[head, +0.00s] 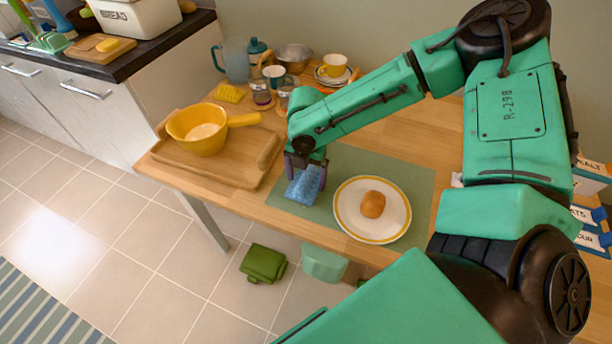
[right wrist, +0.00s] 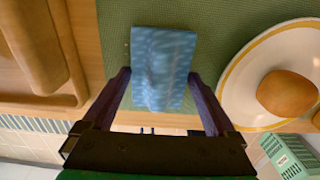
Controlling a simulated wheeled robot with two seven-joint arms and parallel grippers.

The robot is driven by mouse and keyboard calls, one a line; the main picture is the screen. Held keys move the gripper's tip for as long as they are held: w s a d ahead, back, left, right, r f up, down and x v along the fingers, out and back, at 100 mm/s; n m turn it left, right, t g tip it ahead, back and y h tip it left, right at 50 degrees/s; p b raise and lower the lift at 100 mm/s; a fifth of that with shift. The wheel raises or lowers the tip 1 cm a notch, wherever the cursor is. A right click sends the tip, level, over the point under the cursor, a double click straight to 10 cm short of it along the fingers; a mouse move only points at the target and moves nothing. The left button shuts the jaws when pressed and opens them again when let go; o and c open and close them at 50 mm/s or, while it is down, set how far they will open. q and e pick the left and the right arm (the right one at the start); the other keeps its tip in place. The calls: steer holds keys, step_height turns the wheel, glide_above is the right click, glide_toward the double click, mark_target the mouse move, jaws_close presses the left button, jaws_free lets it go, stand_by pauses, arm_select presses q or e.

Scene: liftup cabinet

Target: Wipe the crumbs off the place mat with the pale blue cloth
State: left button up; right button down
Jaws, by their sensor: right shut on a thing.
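The pale blue cloth (head: 304,187) is at the left part of the green place mat (head: 350,160). My right gripper (head: 305,174) is shut on the cloth from above, at the mat. In the right wrist view the cloth (right wrist: 165,70) lies between the fingers of the right gripper (right wrist: 158,80), with the mat (right wrist: 225,30) around its far part. A few tiny pale specks, possibly crumbs, show on the mat just left of the cloth. Crumbs cannot be made out in the head view. My left gripper is not in view.
A yellow-rimmed plate (head: 349,212) with a bun (head: 373,204) stands on the mat right of the cloth. A wooden tray (head: 262,160) with a yellow pan (head: 197,134) is to the left. Cups and a bowl (head: 294,55) stand behind. The table's front edge is close.

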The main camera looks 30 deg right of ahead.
steer(key=shift+f+b, duration=0.4)
steer(key=shift+f, duration=0.2)
stand_by(0.4)
steer(key=shift+w+a, duration=0.2)
steer(key=shift+w, duration=0.35)
steer(key=shift+w+a, duration=0.15)
steer(key=shift+w, duration=0.35)
steer(key=shift+s+d, duration=0.1)
steer(key=shift+s, duration=0.05)
